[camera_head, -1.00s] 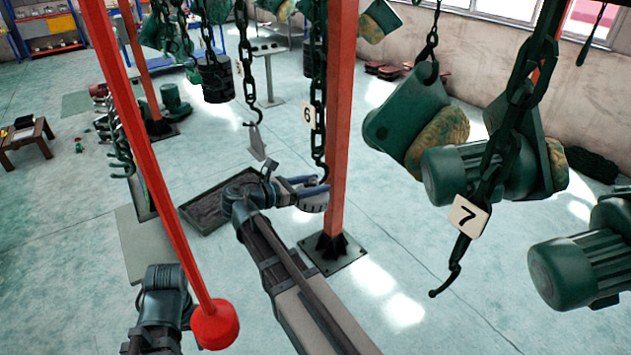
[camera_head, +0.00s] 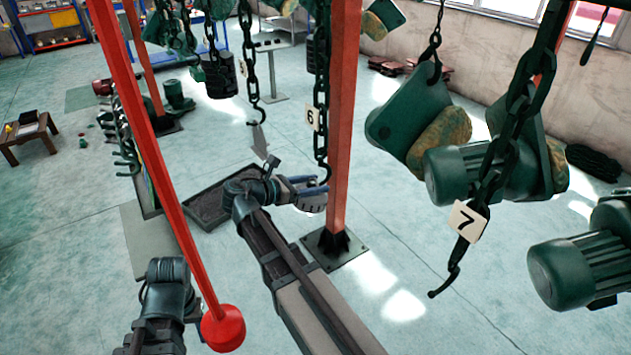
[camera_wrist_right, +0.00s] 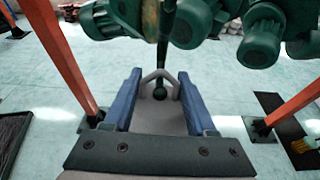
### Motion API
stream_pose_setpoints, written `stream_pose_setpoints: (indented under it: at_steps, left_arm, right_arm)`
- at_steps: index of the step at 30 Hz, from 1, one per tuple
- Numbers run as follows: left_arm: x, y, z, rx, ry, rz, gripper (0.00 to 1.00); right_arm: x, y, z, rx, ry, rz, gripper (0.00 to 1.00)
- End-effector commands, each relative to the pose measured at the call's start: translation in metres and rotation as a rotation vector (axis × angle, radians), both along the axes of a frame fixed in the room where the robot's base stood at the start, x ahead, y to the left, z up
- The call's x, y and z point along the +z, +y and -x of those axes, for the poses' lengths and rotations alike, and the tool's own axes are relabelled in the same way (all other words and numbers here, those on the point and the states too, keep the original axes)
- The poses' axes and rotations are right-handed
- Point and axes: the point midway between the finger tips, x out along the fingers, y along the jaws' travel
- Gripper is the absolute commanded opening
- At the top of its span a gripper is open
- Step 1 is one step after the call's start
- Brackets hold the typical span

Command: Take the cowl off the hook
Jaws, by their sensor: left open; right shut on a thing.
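In the head view my right gripper (camera_head: 314,190) is at the lower end of the dark chain (camera_head: 321,75) tagged 6, around its hook (camera_head: 323,177). Its blue fingers (camera_wrist_right: 160,98) are shut on a pale grey piece, which I take for the cowl (camera_head: 311,203). In the right wrist view the cowl (camera_wrist_right: 172,118) lies between the fingers. An inverted-V grey loop (camera_wrist_right: 158,75) stands at its far end, at the hook's round green tip (camera_wrist_right: 160,93). I cannot tell whether the loop still bears on the hook. My left wrist shows low left; its gripper's jaws do not show.
A red-orange post (camera_head: 341,130) stands just right of my right gripper. A red pole with a round end (camera_head: 223,328) crosses beside my left arm. Hook 7 (camera_head: 445,282) hangs empty at right, near green motor parts (camera_head: 585,270). A grey pointed piece (camera_head: 259,140) hangs left.

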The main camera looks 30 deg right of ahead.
Motion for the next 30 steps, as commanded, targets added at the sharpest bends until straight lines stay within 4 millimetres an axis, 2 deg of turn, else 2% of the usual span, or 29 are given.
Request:
stream_pose_setpoints:
  at_steps: [3, 16, 30]
  left_arm:
    - [0.005, 0.0, 0.0, 0.0, 0.0, 0.0, 0.5]
    - [0.006, 0.0, 0.0, 0.0, 0.0, 0.0, 0.5]
    - [0.012, 0.0, 0.0, 0.0, 0.0, 0.0, 0.5]
  right_arm:
    - [0.003, 0.002, 0.0, 0.0, 0.001, -0.013, 0.0]
    - [0.002, 0.003, 0.0, 0.0, 0.001, -0.017, 0.0]
    - [0.008, 0.015, 0.002, -0.001, 0.002, -0.017, 0.0]
